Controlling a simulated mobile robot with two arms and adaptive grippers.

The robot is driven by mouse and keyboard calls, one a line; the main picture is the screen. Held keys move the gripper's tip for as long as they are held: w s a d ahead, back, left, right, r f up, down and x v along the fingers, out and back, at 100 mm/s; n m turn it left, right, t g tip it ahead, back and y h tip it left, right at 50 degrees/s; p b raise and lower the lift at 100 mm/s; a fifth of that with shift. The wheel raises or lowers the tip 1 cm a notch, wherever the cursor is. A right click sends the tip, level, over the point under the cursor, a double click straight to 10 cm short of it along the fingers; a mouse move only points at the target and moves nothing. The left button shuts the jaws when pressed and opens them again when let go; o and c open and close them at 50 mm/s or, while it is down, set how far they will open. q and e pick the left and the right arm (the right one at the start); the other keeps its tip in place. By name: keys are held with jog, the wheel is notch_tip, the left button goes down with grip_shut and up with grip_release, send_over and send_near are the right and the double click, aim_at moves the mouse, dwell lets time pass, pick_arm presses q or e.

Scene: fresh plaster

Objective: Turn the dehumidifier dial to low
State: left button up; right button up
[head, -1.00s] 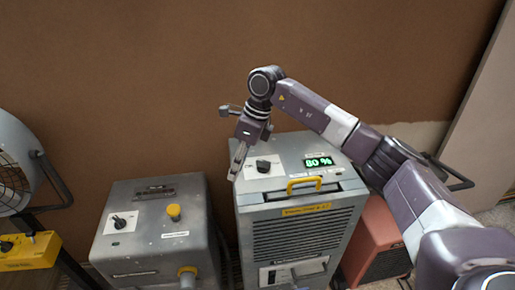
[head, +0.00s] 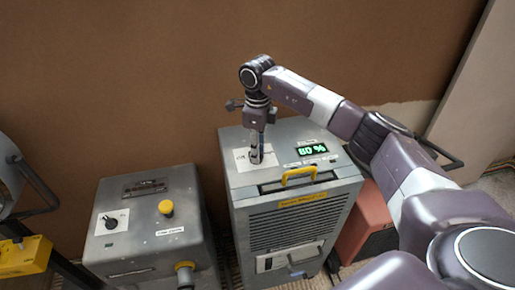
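The grey dehumidifier (head: 238,205) stands in the middle of the head view, with a yellow handle (head: 299,174) at its top front edge. Its green display (head: 312,150) reads 80 %. The dial's white plate (head: 242,163) is on the left of the top. My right gripper (head: 256,158) points down over this plate, right where the dial is. Its fingers hide the dial, so I cannot tell its setting or whether the fingers are closed on it. My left gripper is not in view.
A second grey box (head: 150,235) with a black knob (head: 110,222) and a yellow button (head: 166,207) stands left of the dehumidifier. A fan with a yellow box (head: 25,257) is far left. A reddish unit (head: 362,225) stands at the right. A brown wall (head: 130,80) is behind.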

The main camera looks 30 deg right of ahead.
jog(key=c, duration=0.7)
grip_shut()
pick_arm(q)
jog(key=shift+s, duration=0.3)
pick_arm(e)
jog(key=shift+m, duration=1.2)
jog(key=m, duration=0.2)
jog(key=shift+a+m+b, duration=0.1)
jog(key=shift+m+b, duration=0.2)
jog(key=shift+b, duration=0.05)
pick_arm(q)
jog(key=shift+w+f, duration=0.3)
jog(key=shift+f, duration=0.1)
pick_arm(e)
jog(key=m, duration=0.6)
jog(key=shift+a+r+m, duration=0.1)
jog(key=shift+a+m, duration=0.05)
jog(key=shift+m, duration=0.15)
